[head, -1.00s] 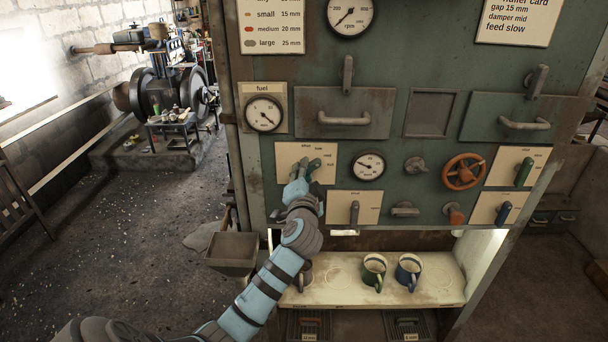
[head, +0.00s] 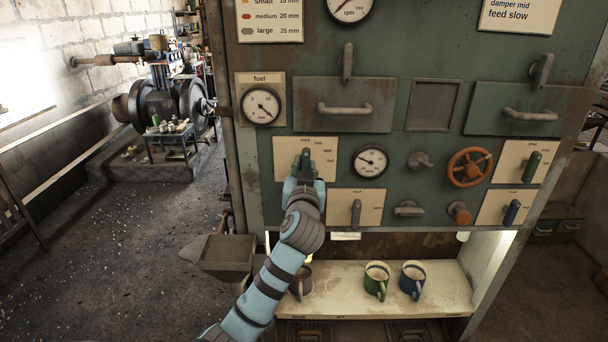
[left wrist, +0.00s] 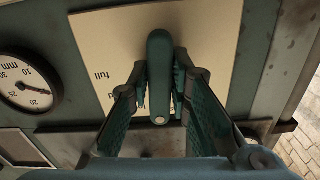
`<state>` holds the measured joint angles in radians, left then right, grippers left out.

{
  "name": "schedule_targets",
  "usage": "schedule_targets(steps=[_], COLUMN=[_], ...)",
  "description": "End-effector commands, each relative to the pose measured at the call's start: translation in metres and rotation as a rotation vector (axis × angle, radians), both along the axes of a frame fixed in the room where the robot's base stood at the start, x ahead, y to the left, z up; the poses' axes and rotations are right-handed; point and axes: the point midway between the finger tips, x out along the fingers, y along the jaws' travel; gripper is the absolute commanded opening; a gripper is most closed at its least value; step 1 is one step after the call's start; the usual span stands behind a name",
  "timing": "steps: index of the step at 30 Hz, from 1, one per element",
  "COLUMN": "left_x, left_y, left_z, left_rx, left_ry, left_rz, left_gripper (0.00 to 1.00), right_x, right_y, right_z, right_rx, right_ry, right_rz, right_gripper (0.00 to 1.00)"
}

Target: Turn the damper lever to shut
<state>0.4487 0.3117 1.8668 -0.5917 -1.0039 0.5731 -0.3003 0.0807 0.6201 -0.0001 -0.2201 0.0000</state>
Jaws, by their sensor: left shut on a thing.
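The damper lever (head: 305,156) is a green handle on a cream plate (head: 284,150) at the panel's left side, below the fuel gauge. It points straight up, toward the small labels at the plate's top; the "mid" and "full" labels lie to its right. My left gripper (head: 304,171) is closed around the lever from the front and hides its lower part. In the left wrist view the green lever (left wrist: 160,65) stands between the two fingers, with the word "full" to its left. My right gripper is not in view.
A dial (head: 370,162) sits right of the plate, and another plate with a grey lever (head: 356,212) is just below right. An orange handwheel (head: 469,167) is farther right. Mugs (head: 376,281) stand on the shelf below.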

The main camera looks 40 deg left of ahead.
Motion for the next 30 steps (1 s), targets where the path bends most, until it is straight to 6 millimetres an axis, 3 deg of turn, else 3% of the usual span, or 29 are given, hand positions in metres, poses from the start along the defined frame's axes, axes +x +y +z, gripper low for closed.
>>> schedule_targets(steps=[22, 23, 26, 30], left_x=[0.0003, 0.0003, 0.0003, 0.0002], left_y=[-0.0006, -0.0006, -0.0005, -0.0005], left_z=[-0.0020, -0.0020, -0.0017, -0.0010], left_rx=[-0.089, -0.089, -0.088, -0.086], left_ry=[-0.060, -0.060, -0.061, -0.062], left_rz=[0.000, 0.000, 0.000, 0.000], left_gripper=[0.00, 0.20, 0.36, 0.37], right_x=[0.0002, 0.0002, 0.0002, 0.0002], right_y=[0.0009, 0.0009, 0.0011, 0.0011], right_z=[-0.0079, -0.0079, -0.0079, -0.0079], right_rx=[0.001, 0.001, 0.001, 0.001], right_ry=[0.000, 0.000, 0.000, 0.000], right_rz=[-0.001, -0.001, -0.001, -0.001], right_gripper=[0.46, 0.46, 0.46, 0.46])
